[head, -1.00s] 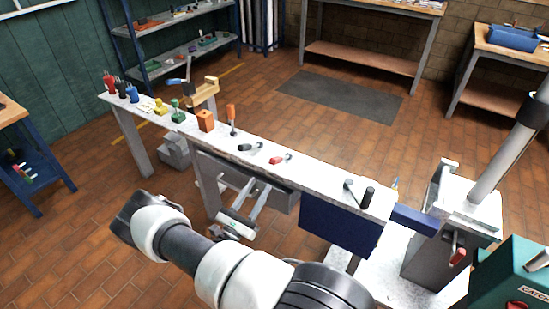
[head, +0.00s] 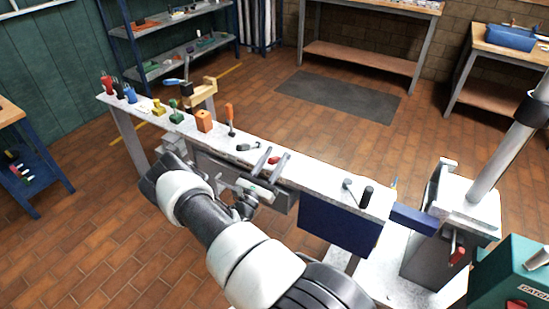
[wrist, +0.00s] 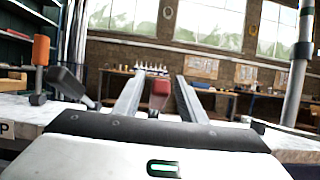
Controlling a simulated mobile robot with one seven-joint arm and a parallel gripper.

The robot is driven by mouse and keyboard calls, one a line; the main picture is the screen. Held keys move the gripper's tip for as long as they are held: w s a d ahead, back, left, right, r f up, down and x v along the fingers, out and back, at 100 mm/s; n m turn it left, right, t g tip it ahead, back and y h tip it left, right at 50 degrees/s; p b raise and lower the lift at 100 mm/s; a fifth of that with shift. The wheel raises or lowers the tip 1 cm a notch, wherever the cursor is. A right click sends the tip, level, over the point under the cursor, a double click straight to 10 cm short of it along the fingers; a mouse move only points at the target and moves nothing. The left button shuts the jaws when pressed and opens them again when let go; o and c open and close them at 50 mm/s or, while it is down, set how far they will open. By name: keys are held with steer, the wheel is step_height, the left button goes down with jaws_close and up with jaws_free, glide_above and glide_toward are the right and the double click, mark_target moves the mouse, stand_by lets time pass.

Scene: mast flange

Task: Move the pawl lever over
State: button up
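I cannot tell for certain which lever is the pawl lever. A small red-handled lever (head: 274,160) is on the narrow grey bench (head: 325,178), and in the wrist view its red handle (wrist: 160,90) shows between my fingers. A black-handled lever (head: 244,147) is just left of it, also in the wrist view (wrist: 68,84). My gripper (head: 277,153) is open at the bench's front edge. In the wrist view its two fingers (wrist: 157,80) stand apart on either side of the red handle. Contact with it cannot be made out.
An orange-handled upright lever (head: 230,120) and an orange block (head: 204,121) stand left along the bench. A black upright grip (head: 367,196) stands near its right end. A blue panel (head: 335,222) hangs below. A mast (head: 505,155) with a red-handled lever (head: 457,256) stands at right.

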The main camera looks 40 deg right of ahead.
jaws_close()
steer(key=shift+r, duration=0.1)
